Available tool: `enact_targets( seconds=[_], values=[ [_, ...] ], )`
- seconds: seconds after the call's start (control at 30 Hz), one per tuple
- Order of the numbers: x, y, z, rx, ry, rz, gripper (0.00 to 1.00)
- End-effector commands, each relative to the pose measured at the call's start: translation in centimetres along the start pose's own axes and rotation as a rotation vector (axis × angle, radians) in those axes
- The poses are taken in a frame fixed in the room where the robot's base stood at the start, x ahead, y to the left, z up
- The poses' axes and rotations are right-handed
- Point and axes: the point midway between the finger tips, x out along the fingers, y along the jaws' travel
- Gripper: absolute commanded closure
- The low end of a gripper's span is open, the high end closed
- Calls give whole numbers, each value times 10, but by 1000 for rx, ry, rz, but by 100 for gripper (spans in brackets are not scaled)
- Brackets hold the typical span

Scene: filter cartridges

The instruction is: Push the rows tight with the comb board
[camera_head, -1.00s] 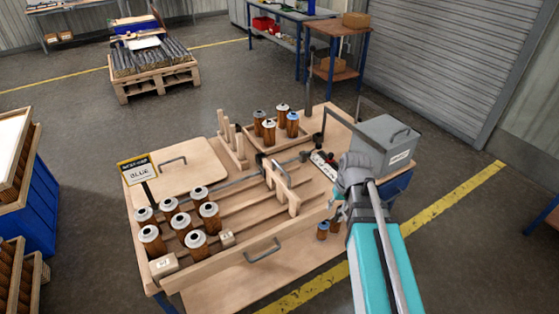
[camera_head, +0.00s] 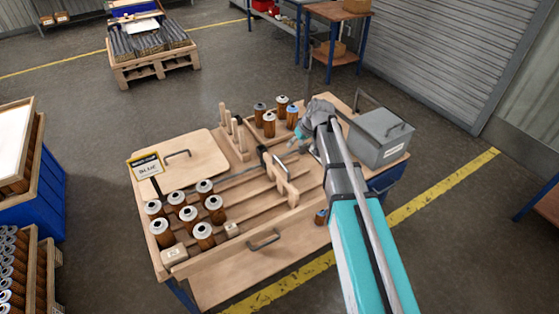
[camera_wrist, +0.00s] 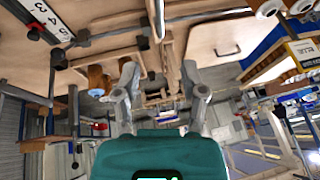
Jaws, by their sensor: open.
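The comb board (camera_head: 279,179) is a pale wooden crosspiece standing across the slatted rows, right of the cartridges. Several brown filter cartridges (camera_head: 187,213) with pale tops stand in rows at the left end of the bench (camera_head: 222,289). My gripper (camera_head: 301,143) is above the back right of the bench, behind and right of the comb board and apart from it. In the wrist view both fingers of the gripper (camera_wrist: 163,95) are spread with nothing between them. My arm hides part of the bench's right side.
A sign reading BLUE (camera_head: 145,165) stands at the left. A tray of cartridges (camera_head: 269,125) and a peg rack (camera_head: 233,138) are at the back. A grey lidded box (camera_head: 378,137) stands right of my arm. A small wooden block (camera_head: 174,255) sits at the front left.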

Motion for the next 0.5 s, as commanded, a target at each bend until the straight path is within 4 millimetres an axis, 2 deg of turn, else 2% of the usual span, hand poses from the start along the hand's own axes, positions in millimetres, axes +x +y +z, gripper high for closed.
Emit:
enact_targets(
  seconds=[0.27, 0.5],
  values=[
    [4, 0, 0, 0, -1, 0, 46],
    [17, 1, 1, 0, -1, 0, 46]
  ],
)
